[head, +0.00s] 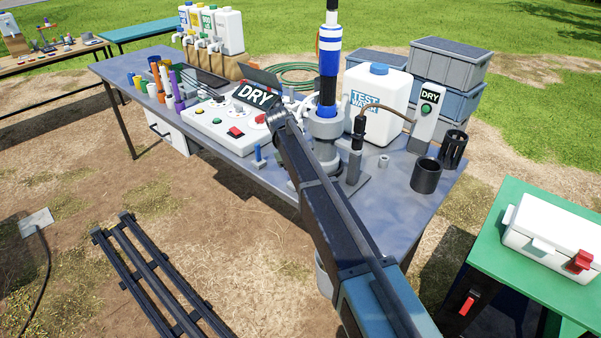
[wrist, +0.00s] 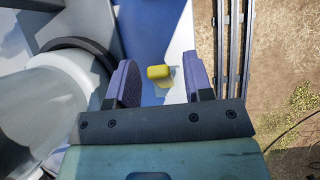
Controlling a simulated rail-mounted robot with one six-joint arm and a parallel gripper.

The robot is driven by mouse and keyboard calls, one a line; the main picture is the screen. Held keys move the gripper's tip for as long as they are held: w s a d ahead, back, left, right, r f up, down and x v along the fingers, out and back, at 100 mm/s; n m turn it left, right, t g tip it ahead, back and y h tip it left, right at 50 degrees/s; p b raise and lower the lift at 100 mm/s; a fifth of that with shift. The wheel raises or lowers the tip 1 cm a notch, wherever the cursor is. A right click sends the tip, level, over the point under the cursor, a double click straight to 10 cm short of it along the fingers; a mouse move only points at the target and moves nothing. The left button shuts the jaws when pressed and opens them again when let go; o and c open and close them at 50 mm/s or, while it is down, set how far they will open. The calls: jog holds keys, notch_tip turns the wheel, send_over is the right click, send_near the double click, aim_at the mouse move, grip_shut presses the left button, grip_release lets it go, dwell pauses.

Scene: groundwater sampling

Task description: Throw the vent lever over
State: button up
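My gripper (wrist: 161,76) is open in the wrist view, its two purple fingers well apart. A small yellow block-like piece (wrist: 158,71) shows between the fingertips, over a blue surface, with clear space on both sides. I cannot tell for certain whether it is the end of the vent lever, or how far below the fingers it lies. In the head view my arm covers the gripper and the spot it reaches, in front of the grey base (head: 327,126) under the blue, white and black column (head: 329,60).
A large pale cylinder (wrist: 60,95) stands close left of the fingers. On the bench are a white control panel (head: 222,124) with a DRY display, a white TEST WATER jug (head: 389,92) and a dark cup (head: 426,177). A green table (head: 492,240) is at right.

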jog(key=p+v, duration=0.9)
jog(key=v, duration=0.1)
jog(key=shift+w+r, duration=0.2)
jog(key=shift+r, duration=0.15)
